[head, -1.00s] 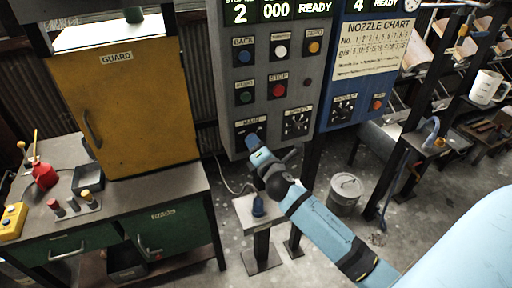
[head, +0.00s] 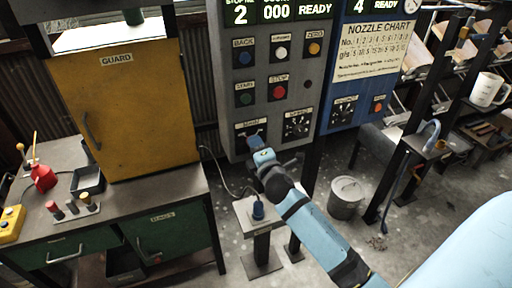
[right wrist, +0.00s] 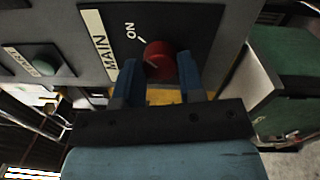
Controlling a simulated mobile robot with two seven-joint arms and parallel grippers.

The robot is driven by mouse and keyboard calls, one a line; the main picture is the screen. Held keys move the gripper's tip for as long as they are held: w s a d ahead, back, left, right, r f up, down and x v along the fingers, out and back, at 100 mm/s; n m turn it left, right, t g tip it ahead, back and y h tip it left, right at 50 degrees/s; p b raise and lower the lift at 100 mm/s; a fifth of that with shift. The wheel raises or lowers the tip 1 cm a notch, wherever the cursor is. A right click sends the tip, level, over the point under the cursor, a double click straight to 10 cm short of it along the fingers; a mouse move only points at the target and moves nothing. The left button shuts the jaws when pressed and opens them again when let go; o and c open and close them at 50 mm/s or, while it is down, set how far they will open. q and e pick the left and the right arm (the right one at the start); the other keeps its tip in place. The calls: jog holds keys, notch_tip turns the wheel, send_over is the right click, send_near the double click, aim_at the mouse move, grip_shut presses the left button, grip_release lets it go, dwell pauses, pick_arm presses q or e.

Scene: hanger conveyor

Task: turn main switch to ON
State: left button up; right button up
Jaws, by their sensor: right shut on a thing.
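The main switch plate (head: 243,129) is at the lower left of the grey control panel in the head view. In the right wrist view its red knob (right wrist: 158,60) sits on a black plate with the labels MAIN and ON. A short white line on the plate lies between the knob and the ON label. My right gripper (right wrist: 158,78) is shut on the red knob, one blue finger on each side. In the head view my right gripper (head: 254,142) covers the knob. The knob's exact angle is hard to tell. My left gripper is out of view.
The grey panel (head: 233,98) carries several buttons and a SPEED dial beside the switch. A blue panel (head: 365,95) adjoins it at right. A small pedestal (head: 240,212) stands below, and a metal bin (head: 346,197) is on the floor. A yellow guard (head: 130,110) is at left.

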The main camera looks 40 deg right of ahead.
jog(key=o, duration=0.9)
jog(key=shift+o, duration=0.2)
jog(key=shift+s, duration=0.1)
jog(key=b+v, duration=0.2)
jog(key=v, duration=1.1)
jog(key=shift+s, duration=0.35)
jog(key=shift+a+f, duration=0.1)
